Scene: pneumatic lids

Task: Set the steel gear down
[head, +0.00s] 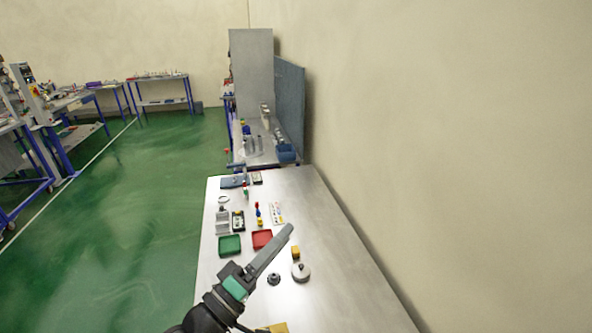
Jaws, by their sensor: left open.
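A small dark grey toothed part (273,279), which looks like the steel gear, rests on the steel table, just right of my left gripper's base. My left gripper (289,230) comes in from the lower left and points up and right across the table. It is open, and I see nothing held in it. Its fingers overlap in this view, so the gap between them is hidden. My right gripper is not in view.
A round silver part (301,272) and a small yellow-orange block (295,251) stand near the gear. A red tray (262,239) and a green tray (230,245) lie beyond the gripper. The table's right side (345,270) is clear, along the wall.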

